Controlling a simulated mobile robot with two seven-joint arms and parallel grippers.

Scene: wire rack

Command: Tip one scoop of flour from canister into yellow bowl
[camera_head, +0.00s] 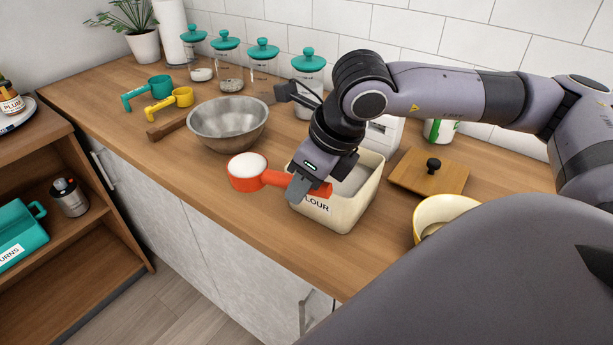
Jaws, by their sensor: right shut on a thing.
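My right gripper (313,188) is shut on the handle of a red scoop (247,180). The scoop is level and its cup is heaped with white flour (248,165). The cup is to the left of the cream flour canister (345,214), over the counter's front part. The canister is open, and flour shows inside it behind my gripper. Its wooden lid with a black knob (430,178) lies to its right. The yellow bowl (438,207) stands further right, partly hidden by my own body. My left gripper is not in view.
A steel bowl (228,124) stands behind the scoop. Yellow (168,104) and teal (147,93) scoops lie at the back left. Several teal-lidded glass jars (228,70) line the wall. The counter's front edge is close to the scoop cup.

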